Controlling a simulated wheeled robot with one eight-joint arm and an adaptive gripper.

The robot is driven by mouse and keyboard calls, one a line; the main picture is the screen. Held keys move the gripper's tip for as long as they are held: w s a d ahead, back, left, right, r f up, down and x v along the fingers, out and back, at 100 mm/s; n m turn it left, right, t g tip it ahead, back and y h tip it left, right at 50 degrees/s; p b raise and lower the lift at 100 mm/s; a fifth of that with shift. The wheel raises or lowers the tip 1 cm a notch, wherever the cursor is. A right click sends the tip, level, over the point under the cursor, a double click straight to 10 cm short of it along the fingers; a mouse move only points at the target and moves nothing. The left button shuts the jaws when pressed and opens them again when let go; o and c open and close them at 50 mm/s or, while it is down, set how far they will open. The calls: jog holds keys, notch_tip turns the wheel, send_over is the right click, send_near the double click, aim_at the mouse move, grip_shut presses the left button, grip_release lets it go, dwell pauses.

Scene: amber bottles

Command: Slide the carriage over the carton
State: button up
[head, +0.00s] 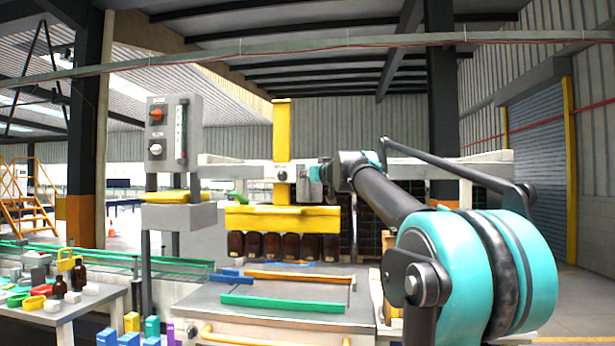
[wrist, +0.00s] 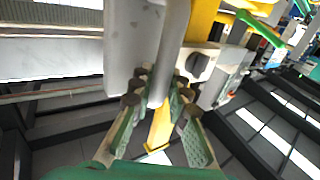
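The yellow carriage (head: 283,128) is an upright post on a pale cross rail, with a wide yellow bar (head: 283,218) below. Several dark amber bottles (head: 270,246) show in a row under the bar. My gripper (head: 318,175) is at the grey block on the carriage's right side, partly hidden by my wrist. In the wrist view, the green-padded fingers of my gripper (wrist: 160,88) lie on both sides of a pale grey handle (wrist: 157,60) and appear closed against it. I cannot make out a carton for sure; my arm covers the area at right.
A grey-topped bench (head: 280,290) with green and orange guide strips (head: 283,303) stands below the bar. A control box (head: 174,128) on a post stands left of the carriage. A side table (head: 75,303) with small bottles and coloured parts is at far left.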

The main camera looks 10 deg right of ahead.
grip_shut()
jog(key=shift+s+d, duration=0.15)
jog(key=shift+d, duration=0.3)
jog(key=s+d, duration=0.6)
jog(key=d, duration=1.2)
jog(key=s+d, duration=0.6)
jog(key=d, duration=1.3)
jog(key=s+d, duration=0.6)
jog(key=d, duration=1.2)
jog(key=shift+d, duration=0.25)
jog(key=o, duration=0.8)
grip_release()
jog(key=shift+d, duration=0.1)
jog(key=shift+s, duration=0.1)
jog(key=v, duration=1.2)
